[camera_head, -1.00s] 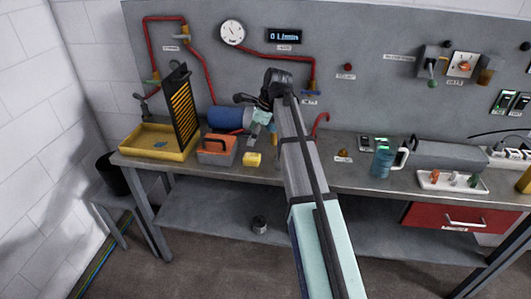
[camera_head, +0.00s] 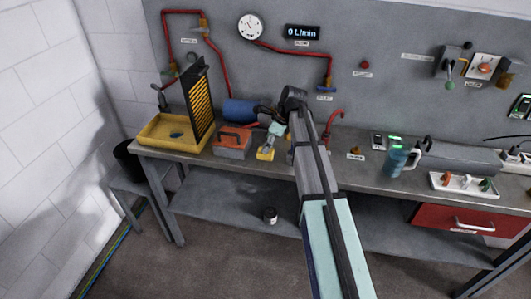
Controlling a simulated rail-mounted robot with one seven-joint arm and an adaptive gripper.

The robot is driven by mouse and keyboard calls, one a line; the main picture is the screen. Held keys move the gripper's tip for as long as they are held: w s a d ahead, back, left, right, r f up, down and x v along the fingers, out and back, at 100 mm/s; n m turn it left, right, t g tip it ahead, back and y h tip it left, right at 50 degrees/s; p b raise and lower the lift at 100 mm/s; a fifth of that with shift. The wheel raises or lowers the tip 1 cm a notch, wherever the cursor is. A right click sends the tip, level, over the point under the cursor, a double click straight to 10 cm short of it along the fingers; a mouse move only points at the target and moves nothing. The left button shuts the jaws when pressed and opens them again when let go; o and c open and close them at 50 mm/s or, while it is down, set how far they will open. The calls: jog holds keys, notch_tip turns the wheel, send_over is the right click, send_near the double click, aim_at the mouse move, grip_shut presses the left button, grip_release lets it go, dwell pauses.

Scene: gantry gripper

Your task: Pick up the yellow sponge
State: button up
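The small yellow sponge (camera_head: 264,155) lies on the workbench, to the right of the orange and grey toolbox. My arm reaches over the bench from the lower right. My gripper (camera_head: 268,144) points down right at the sponge's upper side and covers part of it. The fingers are small and dark here, so whether they touch the sponge, or are open or shut, is not clear.
The orange and grey toolbox (camera_head: 232,142) is close on the left, with a blue cylinder (camera_head: 239,111) behind. A yellow tray (camera_head: 160,141) stands further left. A blue mug (camera_head: 397,161) is on the right. The bench's front edge is near the sponge.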

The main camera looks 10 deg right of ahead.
jog(key=shift+p+x, duration=1.05)
jog(key=shift+x, duration=1.7)
jog(key=shift+a+r, duration=0.1)
jog(key=c, duration=1.1)
